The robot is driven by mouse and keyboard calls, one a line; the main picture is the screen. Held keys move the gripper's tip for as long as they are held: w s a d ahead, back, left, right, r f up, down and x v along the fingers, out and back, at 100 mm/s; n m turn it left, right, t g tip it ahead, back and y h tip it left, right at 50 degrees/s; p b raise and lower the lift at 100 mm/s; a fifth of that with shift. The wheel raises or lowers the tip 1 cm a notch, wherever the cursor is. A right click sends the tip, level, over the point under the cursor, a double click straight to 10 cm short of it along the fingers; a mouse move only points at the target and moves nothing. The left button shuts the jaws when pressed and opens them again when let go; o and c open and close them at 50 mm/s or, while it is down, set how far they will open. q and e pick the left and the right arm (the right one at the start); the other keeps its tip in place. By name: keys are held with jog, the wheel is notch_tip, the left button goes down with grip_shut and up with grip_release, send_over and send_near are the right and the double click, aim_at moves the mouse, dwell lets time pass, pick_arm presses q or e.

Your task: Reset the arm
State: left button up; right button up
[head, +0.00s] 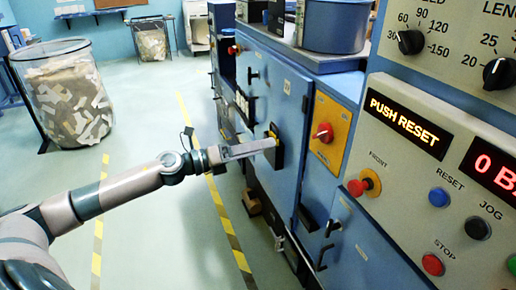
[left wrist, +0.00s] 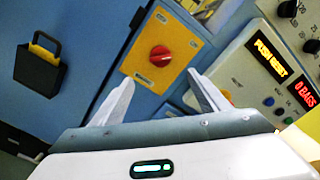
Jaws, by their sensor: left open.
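My left gripper (head: 270,144) reaches in from the left in front of the blue machine cabinet. In the left wrist view its two fingers (left wrist: 163,95) are spread apart with nothing between them. Beyond them is a red rotary switch (left wrist: 160,56) on a yellow plate; this switch also shows in the head view (head: 323,133), to the right of the gripper. A black latch (left wrist: 39,70) on the blue door lies left of the fingers. In the head view the gripper's tip overlaps this latch (head: 273,154); contact cannot be told. My right gripper is not in view.
The control panel at right has a lit "PUSH RESET" display (head: 407,122), a blue reset button (head: 438,197), a red stop button (head: 432,265) and a red knob (head: 357,187). A bin of paper scraps (head: 68,95) stands left.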

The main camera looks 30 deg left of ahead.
pick_arm(q)
notch_tip(320, 180, down, 20)
jog(key=w+a+n+t+y, duration=0.1)
jog(key=a+n+y, duration=0.25)
jog(key=n, duration=0.85)
jog(key=s+d+f+n+g+y, duration=0.1)
jog(key=s+f+n+y, duration=0.2)
jog(key=f, duration=0.7)
jog(key=s+d+f+n+y, duration=0.15)
jog(key=s+f+n, duration=0.3)
jog(key=f, duration=0.55)
jog(key=s+d+f+n+g, duration=0.2)
jog(key=s+d+f+n, duration=0.2)
jog(key=s+f, duration=0.5)
jog(key=s+d+f+n+g, duration=0.2)
jog(key=s+d+f+n, duration=0.2)
jog(key=s+d+f, duration=0.4)
jog(key=s+d+f+n+g+y, duration=0.1)
jog(key=s+d+f+n, duration=0.3)
jog(key=s+f, duration=0.7)
jog(key=shift+s+d+n+g, duration=0.35)
jog(key=shift+s+d+g, duration=0.1)
jog(key=shift+d+g, duration=0.55)
